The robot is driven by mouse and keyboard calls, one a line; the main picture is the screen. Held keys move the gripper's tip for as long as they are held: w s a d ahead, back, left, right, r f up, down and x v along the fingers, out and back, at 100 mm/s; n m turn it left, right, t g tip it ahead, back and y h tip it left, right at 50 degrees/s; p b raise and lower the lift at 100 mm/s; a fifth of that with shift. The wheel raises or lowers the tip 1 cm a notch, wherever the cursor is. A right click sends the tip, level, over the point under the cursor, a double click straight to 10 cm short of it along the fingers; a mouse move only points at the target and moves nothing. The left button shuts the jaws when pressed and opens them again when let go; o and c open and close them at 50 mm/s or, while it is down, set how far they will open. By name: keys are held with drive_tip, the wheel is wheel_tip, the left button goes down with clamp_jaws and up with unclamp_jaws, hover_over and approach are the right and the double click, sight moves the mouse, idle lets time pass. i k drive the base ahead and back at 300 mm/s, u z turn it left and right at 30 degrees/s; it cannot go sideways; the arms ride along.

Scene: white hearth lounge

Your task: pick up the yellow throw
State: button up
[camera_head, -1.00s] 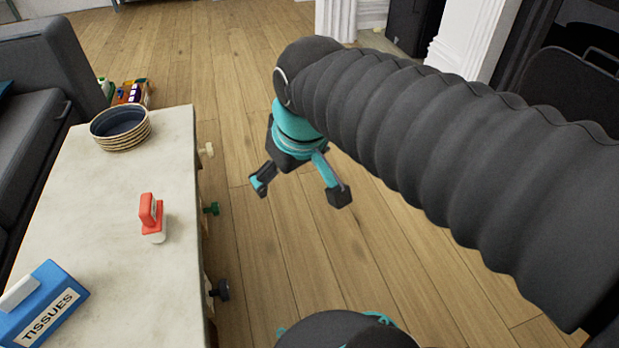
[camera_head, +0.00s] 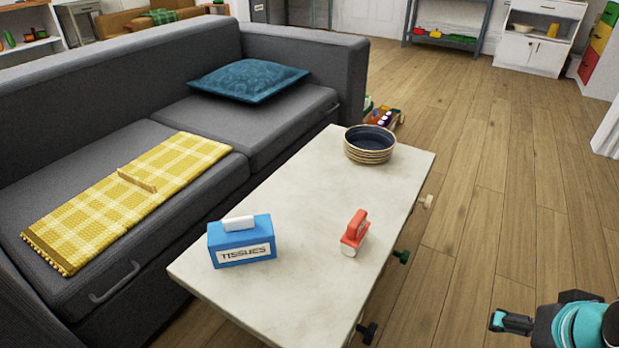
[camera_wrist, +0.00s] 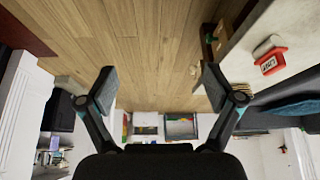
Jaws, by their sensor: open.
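The yellow throw (camera_head: 110,215) is a checked yellow and white cloth lying flat on the dark grey sofa seat, at the left in the head view. A small yellow-brown raised strip (camera_head: 137,180) stands across its middle. My gripper is open and empty in the wrist view (camera_wrist: 151,88), above the wooden floor. In the head view only part of it shows at the bottom right corner, on the far side of the coffee table from the throw. The throw is not visible in the wrist view.
The pale coffee table (camera_head: 300,200) stands between my gripper and the sofa (camera_head: 285,125). A teal cushion (camera_head: 248,80) lies on the sofa. Floor (camera_head: 520,200) at right is clear.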

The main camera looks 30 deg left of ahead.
sight(126, 196)
drive_tip(key=u, duration=2.3)
